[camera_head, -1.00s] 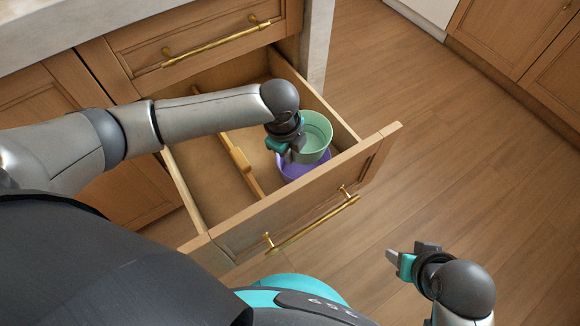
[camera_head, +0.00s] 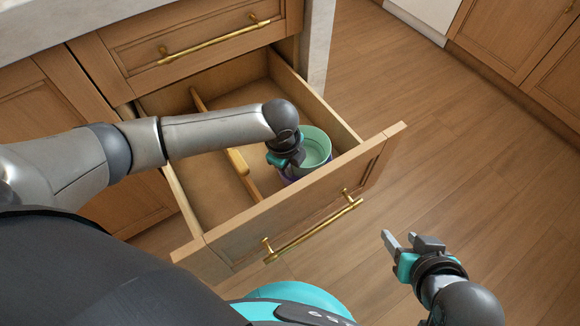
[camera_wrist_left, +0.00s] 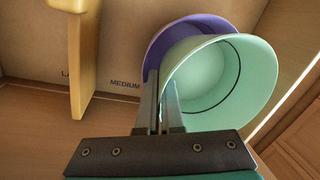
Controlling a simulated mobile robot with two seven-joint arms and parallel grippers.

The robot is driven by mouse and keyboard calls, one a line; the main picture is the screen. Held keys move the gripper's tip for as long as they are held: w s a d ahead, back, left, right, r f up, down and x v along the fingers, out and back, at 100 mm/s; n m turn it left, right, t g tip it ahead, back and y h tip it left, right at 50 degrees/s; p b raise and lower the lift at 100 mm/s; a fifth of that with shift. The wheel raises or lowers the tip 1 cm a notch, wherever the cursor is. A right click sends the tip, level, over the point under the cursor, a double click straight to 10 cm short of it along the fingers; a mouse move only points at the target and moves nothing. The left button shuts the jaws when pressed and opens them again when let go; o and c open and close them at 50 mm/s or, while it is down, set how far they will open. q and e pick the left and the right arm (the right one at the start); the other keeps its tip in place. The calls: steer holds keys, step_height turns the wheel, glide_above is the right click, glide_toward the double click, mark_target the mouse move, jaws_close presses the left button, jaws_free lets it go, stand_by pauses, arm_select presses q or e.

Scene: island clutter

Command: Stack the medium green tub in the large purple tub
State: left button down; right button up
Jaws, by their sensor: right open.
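The medium green tub (camera_head: 320,146) is held upright over the large purple tub (camera_head: 290,181) in the open drawer. My left gripper (camera_head: 292,163) is shut on the green tub's near-left wall. In the left wrist view the green tub (camera_wrist_left: 258,85) covers most of the purple tub (camera_wrist_left: 180,36), whose rim shows at the upper left, so the two look offset there. I cannot tell how deep the green tub sits in it. My right gripper (camera_head: 407,241) is open and empty, outside the drawer over the floor.
The drawer (camera_head: 300,215) has raised walls and a wooden divider (camera_head: 238,162) left of the tubs. In the left wrist view the drawer floor carries printed labels, one reading MEDIUM. A closed drawer (camera_head: 195,40) is above. The floor at right is clear.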

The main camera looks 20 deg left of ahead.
arm_select(q)
steer(key=shift+f, duration=0.1)
steer(key=shift+f, duration=0.5)
steer(key=c, duration=1.3)
jaws_free()
steer(key=shift+c, duration=0.2)
steer(key=shift+r, duration=0.1)
